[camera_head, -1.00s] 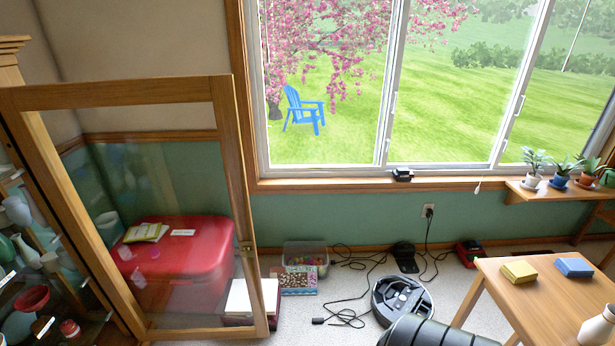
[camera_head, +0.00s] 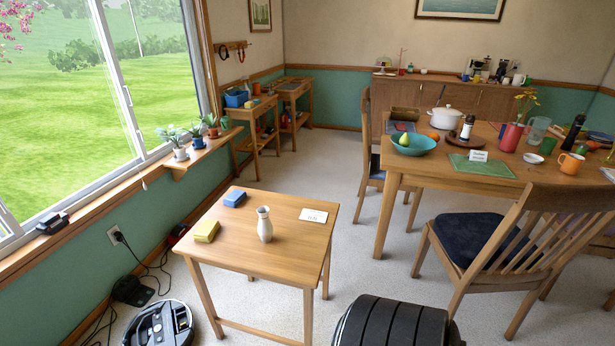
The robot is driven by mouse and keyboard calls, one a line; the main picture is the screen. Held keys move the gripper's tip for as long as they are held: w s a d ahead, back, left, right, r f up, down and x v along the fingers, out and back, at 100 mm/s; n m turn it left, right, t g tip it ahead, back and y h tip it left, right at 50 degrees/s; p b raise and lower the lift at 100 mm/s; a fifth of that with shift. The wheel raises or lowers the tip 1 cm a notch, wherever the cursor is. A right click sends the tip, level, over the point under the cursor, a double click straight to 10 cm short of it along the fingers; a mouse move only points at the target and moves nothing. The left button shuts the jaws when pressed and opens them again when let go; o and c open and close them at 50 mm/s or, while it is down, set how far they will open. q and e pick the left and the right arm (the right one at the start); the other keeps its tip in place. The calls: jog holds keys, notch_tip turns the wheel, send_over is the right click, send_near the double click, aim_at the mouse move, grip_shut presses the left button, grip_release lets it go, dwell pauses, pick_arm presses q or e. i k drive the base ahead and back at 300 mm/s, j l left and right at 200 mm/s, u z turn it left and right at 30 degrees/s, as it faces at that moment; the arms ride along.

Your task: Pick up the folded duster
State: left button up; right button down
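A small yellow block-like thing (camera_head: 207,231) lies near the left edge of the small wooden table (camera_head: 280,249). It looks like a folded cloth, but it is too small to be sure that it is the duster. A similar blue one (camera_head: 235,199) lies behind it, near the table's back left corner. They are apart and nothing covers them. Neither of my grippers is in view.
A white vase (camera_head: 264,225) and a white card (camera_head: 313,215) share the small table. A robot vacuum (camera_head: 160,325) and cables are on the floor at left. A chair (camera_head: 495,240) and a large dining table (camera_head: 390,178) stand at right. Carpet between the tables is clear.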

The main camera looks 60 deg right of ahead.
aim_at(205, 233)
jog(key=z, duration=1.15)
